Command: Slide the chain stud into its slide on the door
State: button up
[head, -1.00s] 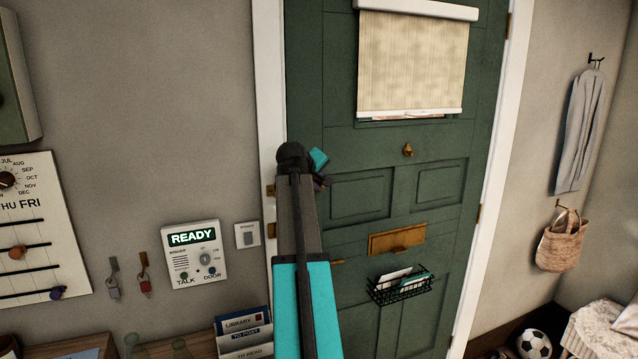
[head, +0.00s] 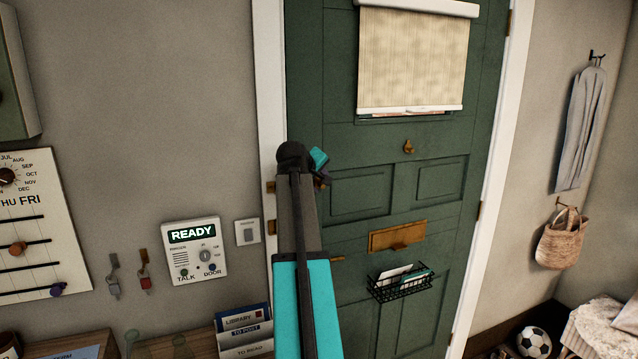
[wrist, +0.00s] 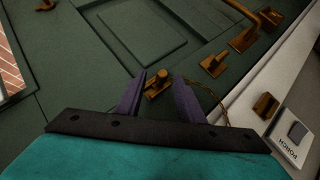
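In the wrist view the two purple fingers of my gripper (wrist: 160,82) stand close to the green door. A thin chain (wrist: 212,94) curves away from there past the right finger. A brass fitting with a knob (wrist: 213,63) is on the door to the right; I cannot tell if it is the slide. In the head view my arm hides the stud, and my gripper (head: 320,170) shows only partly in front of the door's left edge.
A brass door handle (wrist: 258,22) and a brass frame plate (wrist: 265,105) lie right of the fingers. The porch switch (wrist: 295,132) is on the wall. A letter slot (head: 397,238) and a wire basket (head: 401,284) are lower on the door. An intercom (head: 194,250) hangs left.

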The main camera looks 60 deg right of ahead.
jog(key=b+v, duration=0.4)
jog(key=v, duration=0.9)
jog(key=shift+a, duration=0.35)
jog(key=shift+r, duration=0.1)
dwell(0.8)
